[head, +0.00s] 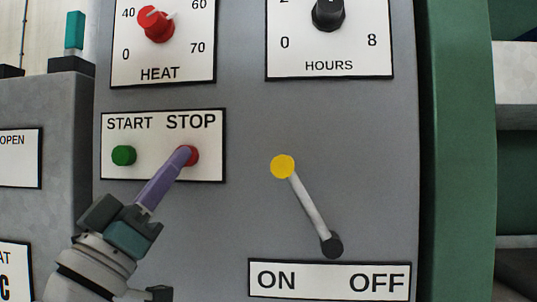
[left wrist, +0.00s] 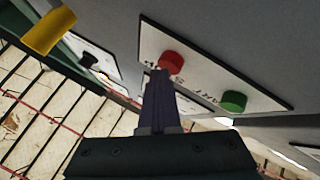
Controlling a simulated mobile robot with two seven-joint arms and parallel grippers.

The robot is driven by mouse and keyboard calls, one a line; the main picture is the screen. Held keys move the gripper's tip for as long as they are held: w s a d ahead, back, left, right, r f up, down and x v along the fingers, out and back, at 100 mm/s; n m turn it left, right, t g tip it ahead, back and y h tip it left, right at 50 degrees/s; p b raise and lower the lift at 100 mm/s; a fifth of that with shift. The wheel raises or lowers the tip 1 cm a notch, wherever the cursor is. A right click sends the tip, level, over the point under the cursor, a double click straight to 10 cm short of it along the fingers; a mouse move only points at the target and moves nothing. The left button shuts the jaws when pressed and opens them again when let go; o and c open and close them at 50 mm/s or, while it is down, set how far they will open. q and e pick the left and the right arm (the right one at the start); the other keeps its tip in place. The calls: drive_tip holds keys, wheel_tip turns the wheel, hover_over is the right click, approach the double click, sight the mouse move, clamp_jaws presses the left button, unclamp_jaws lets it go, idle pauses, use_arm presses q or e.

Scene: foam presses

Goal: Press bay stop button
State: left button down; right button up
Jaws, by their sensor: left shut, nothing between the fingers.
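The red stop button (head: 194,156) sits under the word STOP on a white plate (head: 212,172) on the grey panel. The green start button (head: 124,155) is to its left. My left gripper (head: 184,153) is shut and empty, its purple fingertips over the left part of the stop button in the head view. In the left wrist view the fingertips (left wrist: 160,75) lie just below the red button (left wrist: 171,63), and the green button (left wrist: 234,101) is to the right. I cannot tell whether the fingertips touch the button. My right gripper is not in view.
A lever with a yellow knob (head: 283,167) stands right of the plate, above an ON/OFF label (head: 330,281), tilted toward ON. A red heat knob (head: 156,25) and a black hours knob (head: 328,12) are above. A green column (head: 457,150) borders the panel at right.

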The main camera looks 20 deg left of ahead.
use_arm(q)
drive_tip(key=shift+s+d+y+p, duration=0.25)
drive_tip(key=shift+s+p, duration=0.25)
drive_tip(key=shift+s, duration=0.25)
drive_tip(key=s+p, duration=0.1)
drive_tip(key=s, duration=0.1)
drive_tip(key=s+d+p, duration=0.1)
drive_tip(key=s+p, duration=0.1)
drive_tip(key=s, duration=0.1)
idle(0.7)
